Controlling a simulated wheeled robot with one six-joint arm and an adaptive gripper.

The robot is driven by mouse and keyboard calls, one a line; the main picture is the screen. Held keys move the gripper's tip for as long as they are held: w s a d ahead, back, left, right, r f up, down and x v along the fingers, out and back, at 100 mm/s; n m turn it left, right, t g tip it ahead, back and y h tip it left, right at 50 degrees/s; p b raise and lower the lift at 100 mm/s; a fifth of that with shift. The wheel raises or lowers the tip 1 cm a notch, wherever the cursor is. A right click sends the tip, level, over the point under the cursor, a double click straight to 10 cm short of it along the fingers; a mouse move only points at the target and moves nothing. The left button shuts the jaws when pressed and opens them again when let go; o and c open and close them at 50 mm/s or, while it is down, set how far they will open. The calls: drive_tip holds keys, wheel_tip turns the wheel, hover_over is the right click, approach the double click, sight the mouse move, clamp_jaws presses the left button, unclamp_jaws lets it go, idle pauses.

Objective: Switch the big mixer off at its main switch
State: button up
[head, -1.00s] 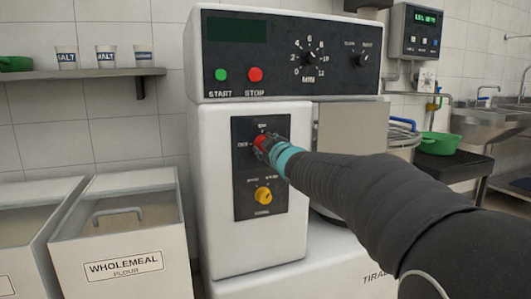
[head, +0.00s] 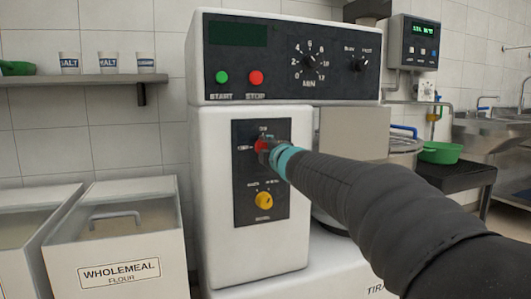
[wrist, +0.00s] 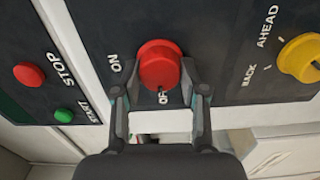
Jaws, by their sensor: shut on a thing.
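The big mixer (head: 245,240) is white, with a black panel on its front column. Its main switch is a red round knob (head: 261,145) at the top of a small dark plate. In the wrist view the red knob (wrist: 158,62) is large, with ON at its left and a partly covered OFF label below. My gripper (wrist: 155,80) has one finger on each side of the knob's lower part and is shut on it. In the head view my gripper (head: 270,151) partly covers the knob. I cannot tell which label the knob points to.
A yellow knob (head: 264,201) sits below the switch. Green START (head: 222,77) and red STOP (head: 256,77) buttons are above. The wholemeal flour bin (head: 118,272) stands left. A green bowl (head: 440,152) and sinks (head: 490,130) are at the right.

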drive_tip(key=shift+n, duration=0.3)
drive_tip(key=o, duration=1.1)
drive_tip(key=v, duration=1.2)
